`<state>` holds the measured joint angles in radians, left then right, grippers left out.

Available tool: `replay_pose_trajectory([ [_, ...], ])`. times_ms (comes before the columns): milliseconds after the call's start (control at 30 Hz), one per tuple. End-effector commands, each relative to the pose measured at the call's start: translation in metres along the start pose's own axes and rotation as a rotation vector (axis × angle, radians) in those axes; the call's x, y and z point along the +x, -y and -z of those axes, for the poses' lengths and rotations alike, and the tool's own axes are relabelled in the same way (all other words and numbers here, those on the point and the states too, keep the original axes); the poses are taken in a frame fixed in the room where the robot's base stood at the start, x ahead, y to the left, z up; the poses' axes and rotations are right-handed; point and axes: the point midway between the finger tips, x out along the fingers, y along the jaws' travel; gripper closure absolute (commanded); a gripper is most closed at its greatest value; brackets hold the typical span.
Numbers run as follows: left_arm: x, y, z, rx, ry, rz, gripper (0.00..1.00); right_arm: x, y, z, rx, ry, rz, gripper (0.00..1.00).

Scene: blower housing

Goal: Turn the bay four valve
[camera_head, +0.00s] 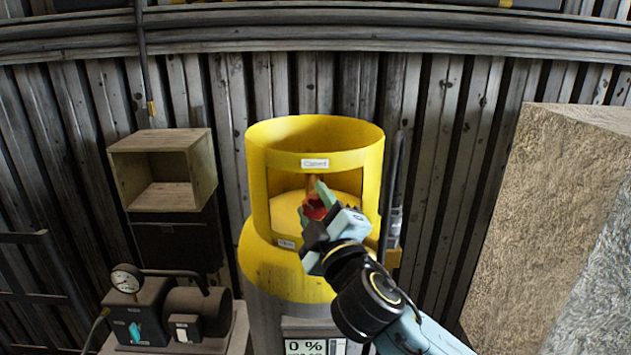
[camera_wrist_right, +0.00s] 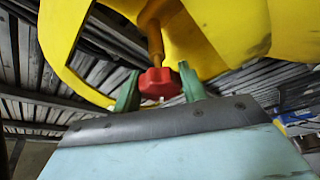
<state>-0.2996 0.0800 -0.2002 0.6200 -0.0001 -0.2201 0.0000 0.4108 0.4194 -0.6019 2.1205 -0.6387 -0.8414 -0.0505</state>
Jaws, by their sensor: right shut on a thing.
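A red valve knob (camera_head: 315,209) sits on an orange-brown stem (camera_head: 312,186) inside the opening of a yellow collar (camera_head: 262,140) on top of a gas cylinder. My right gripper (camera_head: 318,203) reaches into the opening from the lower right. In the right wrist view the red valve knob (camera_wrist_right: 160,83) lies between the two green fingers of my right gripper (camera_wrist_right: 159,90), which is shut on it. The gripper hides part of the knob in the head view. My left gripper is in neither view.
A display box (camera_head: 312,345) reading "0 %" is on the cylinder's front. A pressure gauge (camera_head: 127,278) and pump unit (camera_head: 170,312) stand at lower left. An open wooden box (camera_head: 165,170) is at left. A large rough tan block (camera_head: 540,220) fills the right.

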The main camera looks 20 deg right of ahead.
Motion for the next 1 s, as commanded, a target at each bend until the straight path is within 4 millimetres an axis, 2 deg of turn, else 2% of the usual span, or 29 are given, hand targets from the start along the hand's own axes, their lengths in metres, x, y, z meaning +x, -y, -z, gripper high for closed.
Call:
replay_pose_trajectory([
  [33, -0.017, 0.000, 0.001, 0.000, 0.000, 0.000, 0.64, 0.001, -0.006, 0.003, -0.042, 0.002, 0.020, 0.81],
  [100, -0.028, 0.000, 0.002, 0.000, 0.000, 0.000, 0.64, 0.001, -0.006, 0.003, -0.104, 0.002, 0.046, 0.81],
  [333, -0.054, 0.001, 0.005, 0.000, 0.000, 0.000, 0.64, 0.001, -0.004, 0.002, -0.305, 0.000, 0.127, 0.81],
  [533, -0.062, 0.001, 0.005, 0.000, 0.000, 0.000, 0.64, 0.001, -0.002, 0.002, -0.479, -0.002, 0.198, 0.81],
  [1000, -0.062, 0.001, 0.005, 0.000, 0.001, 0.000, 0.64, 0.000, -0.001, 0.001, -0.841, -0.002, 0.347, 0.81],
])
